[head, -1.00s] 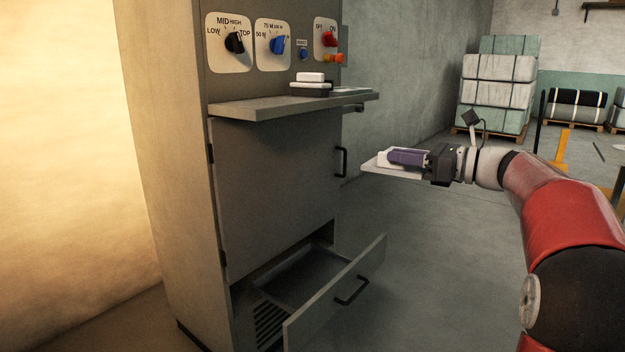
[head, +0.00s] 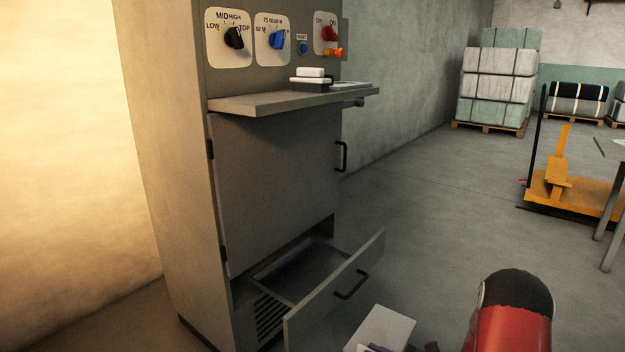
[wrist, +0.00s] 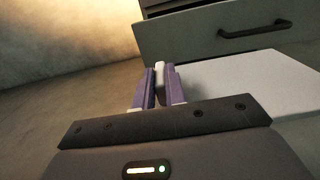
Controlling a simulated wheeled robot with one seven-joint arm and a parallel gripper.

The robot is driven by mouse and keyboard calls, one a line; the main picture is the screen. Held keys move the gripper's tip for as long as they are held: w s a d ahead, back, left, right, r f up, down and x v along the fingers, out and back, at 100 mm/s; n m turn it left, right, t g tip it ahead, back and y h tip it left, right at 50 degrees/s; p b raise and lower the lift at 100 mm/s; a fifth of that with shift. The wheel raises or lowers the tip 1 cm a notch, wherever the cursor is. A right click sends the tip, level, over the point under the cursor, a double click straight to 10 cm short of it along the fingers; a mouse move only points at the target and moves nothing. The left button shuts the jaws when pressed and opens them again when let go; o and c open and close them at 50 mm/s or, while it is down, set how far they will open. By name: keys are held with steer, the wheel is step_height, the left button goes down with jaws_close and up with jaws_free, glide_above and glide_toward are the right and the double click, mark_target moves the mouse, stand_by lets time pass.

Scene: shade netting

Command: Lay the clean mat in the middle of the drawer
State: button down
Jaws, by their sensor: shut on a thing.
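The clean mat (head: 383,328) is a flat white slab low in the head view, in front of the drawer and to the right of its front panel. It also shows in the wrist view (wrist: 255,85), reaching to the right edge. My gripper (wrist: 158,78) is shut with its purple fingers on a pale raised grip that seems part of the mat. The drawer (head: 335,290) is pulled open at the cabinet's bottom; its visible inside looks empty. Its front panel and dark handle stand just beyond the mat in the wrist view (wrist: 190,36). The mat is outside the drawer.
The grey cabinet (head: 275,180) has a shut door above the drawer. Its shelf (head: 270,103) juts out and carries a dark box with a white block (head: 310,78). Knobs sit above.

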steer(key=shift+s+a+f, duration=0.2)
steer(key=shift+s+f, duration=0.1)
steer(key=shift+f, duration=0.05)
steer(key=m+t+h, duration=0.2)
steer(key=shift+w+a+r+t, duration=0.1)
steer(key=shift+a+t, duration=0.1)
steer(key=shift+t, duration=0.2)
steer(key=shift+d+m+t+h, duration=0.1)
steer(key=shift+m+t+h, duration=0.8)
steer(key=shift+m+h, duration=0.25)
steer(key=shift+d+f+m+t+h, duration=0.2)
steer(key=shift+m+t+h, duration=0.3)
steer(key=shift+h, duration=0.55)
